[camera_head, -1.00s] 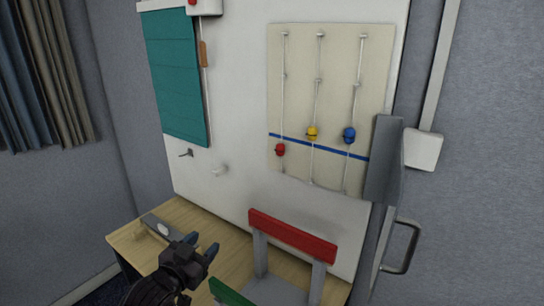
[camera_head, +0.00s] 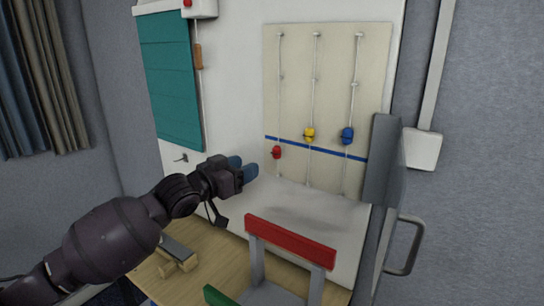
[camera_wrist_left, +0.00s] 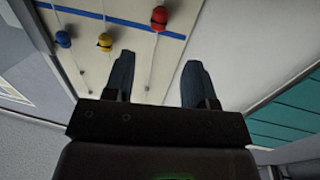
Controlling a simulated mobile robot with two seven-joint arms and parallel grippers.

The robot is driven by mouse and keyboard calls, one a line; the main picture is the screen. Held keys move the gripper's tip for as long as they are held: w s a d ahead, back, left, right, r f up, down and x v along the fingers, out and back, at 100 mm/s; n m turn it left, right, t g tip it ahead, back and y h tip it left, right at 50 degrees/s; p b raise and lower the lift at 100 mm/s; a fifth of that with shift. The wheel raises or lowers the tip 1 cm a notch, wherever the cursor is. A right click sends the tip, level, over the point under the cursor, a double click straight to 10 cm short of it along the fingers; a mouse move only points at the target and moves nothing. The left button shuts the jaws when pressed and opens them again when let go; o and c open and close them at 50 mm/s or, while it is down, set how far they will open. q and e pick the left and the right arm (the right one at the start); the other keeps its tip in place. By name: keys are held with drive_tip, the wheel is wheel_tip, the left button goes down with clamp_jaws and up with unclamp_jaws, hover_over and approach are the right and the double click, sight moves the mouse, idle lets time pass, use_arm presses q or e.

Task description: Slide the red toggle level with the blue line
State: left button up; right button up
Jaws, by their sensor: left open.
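The red toggle (camera_head: 276,152) sits on the leftmost cord of the cream panel (camera_head: 295,70), just below the blue line (camera_head: 315,149). The red toggle also shows at the top of the left wrist view (camera_wrist_left: 159,18), where the panel appears upside down. My left gripper (camera_head: 243,168) is open and empty, left of and slightly lower than the red toggle, apart from it. Its two fingers (camera_wrist_left: 157,78) point toward the panel in the left wrist view. My right gripper is not in view.
A yellow toggle (camera_head: 309,135) and a blue toggle (camera_head: 347,135) hang on neighbouring cords, above the line. A teal blind (camera_head: 172,80) hangs at left. A red-topped rack (camera_head: 289,242) stands on the wooden table (camera_head: 215,262) below. A grey box edge (camera_head: 384,160) flanks the panel's right.

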sight(274, 154)
use_arm(q)
drive_tip(key=x, duration=1)
drive_tip(key=shift+w+d, duration=0.1)
drive_tip(key=shift+c, duration=0.3)
clamp_jaws()
